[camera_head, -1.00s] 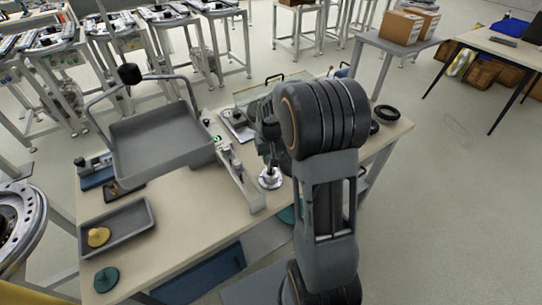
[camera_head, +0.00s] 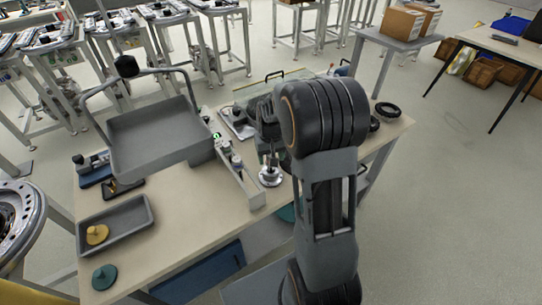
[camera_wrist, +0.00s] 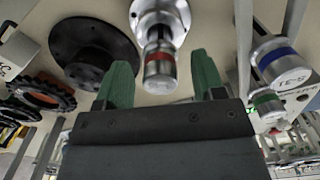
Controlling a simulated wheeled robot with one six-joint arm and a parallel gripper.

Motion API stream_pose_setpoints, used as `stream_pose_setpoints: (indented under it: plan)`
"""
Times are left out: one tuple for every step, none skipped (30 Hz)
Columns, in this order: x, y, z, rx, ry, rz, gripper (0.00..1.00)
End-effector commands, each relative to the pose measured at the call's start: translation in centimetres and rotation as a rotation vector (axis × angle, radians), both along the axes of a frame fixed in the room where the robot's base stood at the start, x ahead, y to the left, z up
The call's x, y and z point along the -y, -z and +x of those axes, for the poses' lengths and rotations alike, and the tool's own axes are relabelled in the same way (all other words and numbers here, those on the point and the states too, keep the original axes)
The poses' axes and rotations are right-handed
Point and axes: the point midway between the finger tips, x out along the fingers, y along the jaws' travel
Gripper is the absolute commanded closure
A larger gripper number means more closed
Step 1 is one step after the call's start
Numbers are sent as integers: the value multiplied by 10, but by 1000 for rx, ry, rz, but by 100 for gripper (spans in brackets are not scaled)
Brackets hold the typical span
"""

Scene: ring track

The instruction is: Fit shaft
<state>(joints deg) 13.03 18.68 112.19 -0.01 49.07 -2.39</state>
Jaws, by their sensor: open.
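A silver shaft with a red band (camera_wrist: 160,62) stands out from a round silver flange (camera_wrist: 160,14) in the wrist view. My gripper (camera_wrist: 155,82) has green fingers, open on either side of the shaft's free end, with gaps visible on both sides. In the head view the silver flange (camera_head: 270,177) is on the wooden table (camera_head: 190,205), and my gripper (camera_head: 268,158) is just above it, pointing down, partly hidden by my arm. Silver parts with a blue band (camera_wrist: 282,62) and a green band (camera_wrist: 267,101) are at the right of the wrist view.
A long grey fixture (camera_head: 243,185) lies left of my gripper. A grey tray (camera_head: 148,214) holds a yellow part (camera_head: 97,234); a teal part (camera_head: 104,278) lies in front. A raised grey pan (camera_head: 155,140) overhangs the table. Black rings (camera_head: 387,110) lie at the right end.

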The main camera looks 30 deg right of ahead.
Motion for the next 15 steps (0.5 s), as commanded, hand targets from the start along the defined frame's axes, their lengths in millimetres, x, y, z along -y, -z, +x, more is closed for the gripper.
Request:
stream_pose_setpoints:
  plan:
    - [0, 0, 0, 0, 0, 0, 37]
    - [0, 0, 0, -1, 0, 0, 37]
    - [0, 1, -1, -2, 0, 0, 37]
    - [0, 1, 0, -2, 0, 0, 37]
    - [0, 0, 0, -2, 0, 0, 37]
    - [0, -2, 0, -1, 0, 0, 37]
    - [0, -5, 0, 0, 0, 0, 37]
    - [0, -8, 0, 1, 0, 0, 37]
    - [0, -13, 0, 2, 0, 0, 37]
    - [0, -17, 0, 3, 0, -1, 37]
    - [0, -22, 1, 4, 0, -1, 37]
    - [0, -30, 0, 4, 0, -1, 37]
    - [0, -36, 1, 5, 0, -1, 37]
    - [0, -43, 1, 6, 0, -1, 37]
    - [0, -51, 1, 4, 0, -1, 37]
